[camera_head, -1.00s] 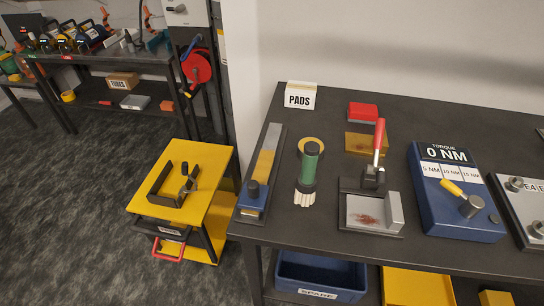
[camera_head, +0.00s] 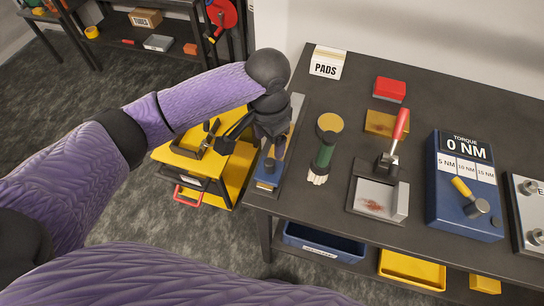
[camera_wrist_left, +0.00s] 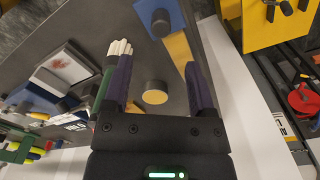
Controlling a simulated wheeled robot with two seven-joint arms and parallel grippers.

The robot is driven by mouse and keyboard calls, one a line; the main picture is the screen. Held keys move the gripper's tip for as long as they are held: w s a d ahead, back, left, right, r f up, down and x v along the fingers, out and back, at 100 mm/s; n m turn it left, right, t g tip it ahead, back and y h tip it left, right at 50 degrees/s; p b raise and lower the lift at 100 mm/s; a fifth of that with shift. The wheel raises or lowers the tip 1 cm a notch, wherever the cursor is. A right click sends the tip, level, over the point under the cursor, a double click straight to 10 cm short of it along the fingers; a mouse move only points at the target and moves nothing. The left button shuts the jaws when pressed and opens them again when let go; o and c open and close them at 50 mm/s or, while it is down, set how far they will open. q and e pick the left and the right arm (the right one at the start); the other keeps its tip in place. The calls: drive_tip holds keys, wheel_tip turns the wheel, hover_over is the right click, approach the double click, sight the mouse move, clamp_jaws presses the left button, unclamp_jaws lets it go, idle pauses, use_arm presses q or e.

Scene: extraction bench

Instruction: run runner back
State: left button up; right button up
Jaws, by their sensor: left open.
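My right gripper is not in view.
A green cylinder (camera_head: 323,157) with white sticks and a yellow-topped round piece (camera_head: 330,123) stand close right of the rail. A red-handled clamp (camera_head: 398,130), a torque box (camera_head: 465,190) and a PADS sign (camera_head: 327,62) are farther off. A yellow cart (camera_head: 237,170) stands left of the bench.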

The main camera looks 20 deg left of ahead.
sight(269, 161)
use_arm(q)
wheel_tip(269, 161, down, 10)
drive_tip(key=shift+r+b, duration=0.1)
drive_tip(key=shift+b, duration=1)
clamp_jaws()
idle(0.5)
